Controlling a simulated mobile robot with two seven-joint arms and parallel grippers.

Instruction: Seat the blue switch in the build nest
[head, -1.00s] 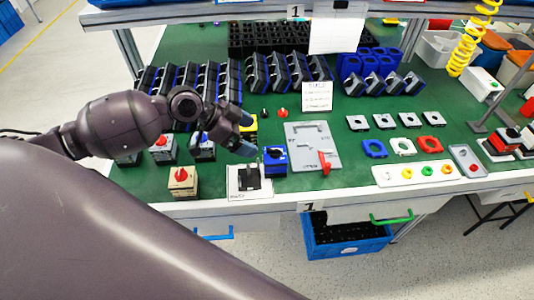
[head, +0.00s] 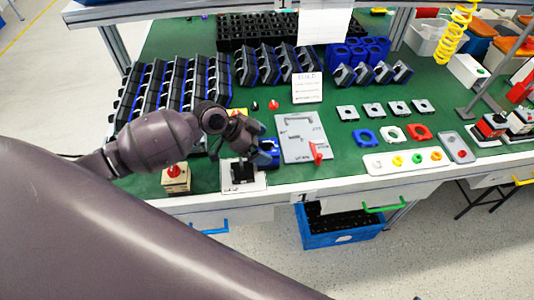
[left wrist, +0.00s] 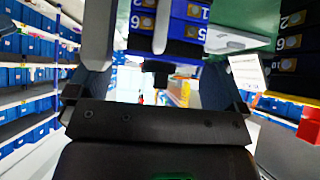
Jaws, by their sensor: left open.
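The blue switch (head: 272,146) stands near the front edge of the green table, partly hidden behind my left gripper. The build nest, a white plate (head: 258,184) with a black holder (head: 243,172), lies just to its left and holds no blue switch. My left gripper (head: 266,155) is open, with its fingers overlapping the blue switch in the head view; I cannot tell whether they touch it. My right gripper is not in view.
A grey plate with a red lever (head: 316,152) lies close on the right. A beige box with a red knob (head: 176,178) stands left of the nest. Rows of black and blue housings (head: 190,85) fill the back.

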